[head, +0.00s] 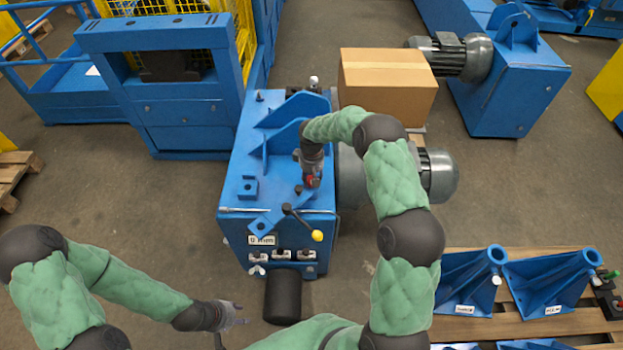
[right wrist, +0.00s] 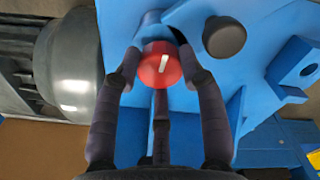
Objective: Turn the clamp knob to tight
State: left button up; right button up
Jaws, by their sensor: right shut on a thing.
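The clamp knob (right wrist: 159,66) is red with a white mark on its face. In the right wrist view the mark stands nearly upright, tilted slightly. My right gripper (right wrist: 160,78) is shut on the knob, its dark fingers around its sides. In the head view the right gripper (head: 311,182) reaches down on top of the blue machine (head: 230,185), and the knob is mostly hidden there. My left gripper (head: 236,314) is empty, its fingers spread, low in front of the machine, to the left of a black cylinder (head: 283,298).
A lever with a yellow ball (head: 317,236) and a "0 mm" label (head: 262,240) are at the machine's front. A grey motor (head: 437,176) and cardboard box (head: 388,82) stand to the right. Blue brackets (head: 460,285) lie on a pallet at the lower right. A black knob (right wrist: 224,37) is close beside the red one.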

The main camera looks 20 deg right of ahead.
jog(key=m, duration=0.4)
jog(key=shift+m+b, duration=0.3)
jog(key=shift+b, duration=0.1)
jog(key=m, duration=0.4)
jog(key=shift+m+b, duration=0.3)
jog(key=shift+b, duration=0.1)
jog(key=m, duration=0.4)
jog(key=shift+s+m+b, duration=0.1)
jog(key=shift+m+b, duration=0.2)
jog(key=shift+m, duration=1.6)
jog(key=shift+a+m, duration=0.1)
jog(key=shift+m, duration=0.2)
jog(key=o, duration=1.1)
jog(key=shift+o, duration=0.2)
jog(key=shift+r, duration=0.1)
